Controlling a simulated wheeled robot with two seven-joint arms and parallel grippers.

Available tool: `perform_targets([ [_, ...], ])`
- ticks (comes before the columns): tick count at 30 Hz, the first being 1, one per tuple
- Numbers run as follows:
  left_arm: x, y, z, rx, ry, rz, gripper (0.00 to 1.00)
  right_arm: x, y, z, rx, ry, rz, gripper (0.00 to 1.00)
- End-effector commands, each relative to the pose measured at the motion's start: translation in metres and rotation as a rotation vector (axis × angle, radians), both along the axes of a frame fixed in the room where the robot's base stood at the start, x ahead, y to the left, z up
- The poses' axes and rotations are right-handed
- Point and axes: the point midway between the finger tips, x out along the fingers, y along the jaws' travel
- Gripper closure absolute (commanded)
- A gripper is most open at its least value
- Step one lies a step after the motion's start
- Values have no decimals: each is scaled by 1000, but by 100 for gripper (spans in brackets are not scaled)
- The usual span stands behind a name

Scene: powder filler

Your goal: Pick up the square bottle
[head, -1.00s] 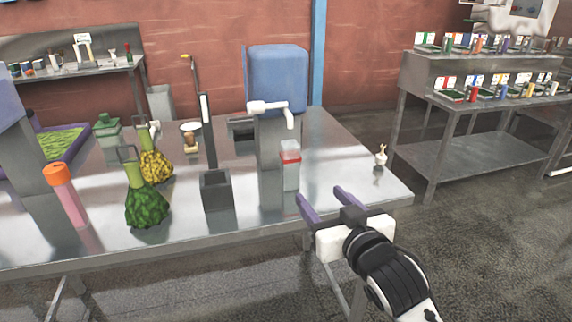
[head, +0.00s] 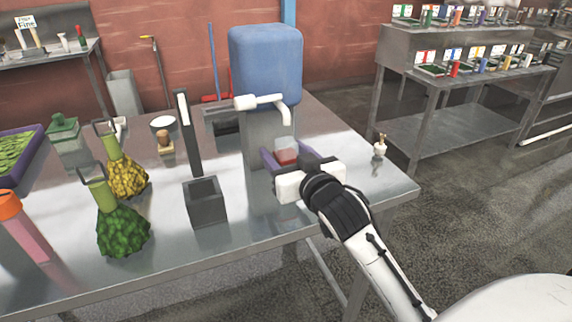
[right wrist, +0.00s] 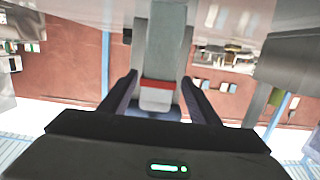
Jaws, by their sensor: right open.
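The square bottle (head: 286,146), pale and translucent with a red band, stands on the metal table in front of the grey post of the filler. My right gripper (head: 287,154) is open with its purple fingers on either side of the bottle. The gripper body hides the bottle's lower part in the head view. In the right wrist view the bottle (right wrist: 157,98) shows between the two spread fingers (right wrist: 157,85), with a gap visible on each side. My left gripper is not in view.
The filler's blue tank (head: 265,65) and white spout (head: 285,112) are close above and behind the bottle. A dark open box (head: 205,203) stands to the left. A small white bottle (head: 379,150) stands near the right edge.

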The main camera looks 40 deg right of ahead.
Motion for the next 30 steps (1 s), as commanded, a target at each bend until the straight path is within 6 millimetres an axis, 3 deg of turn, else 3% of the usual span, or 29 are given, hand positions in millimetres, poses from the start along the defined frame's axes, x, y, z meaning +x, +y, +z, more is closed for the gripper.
perform_targets([
  [7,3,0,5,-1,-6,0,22,32,-12,-7,-1,0,0,44],
  [15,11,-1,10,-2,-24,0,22,36,-12,-8,-1,0,0,44],
  [16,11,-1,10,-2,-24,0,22,36,-12,-8,-1,0,0,45],
  [24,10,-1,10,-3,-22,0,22,35,-12,-8,-1,0,0,89],
  [30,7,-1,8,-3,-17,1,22,35,-12,-7,-1,-1,0,93],
])
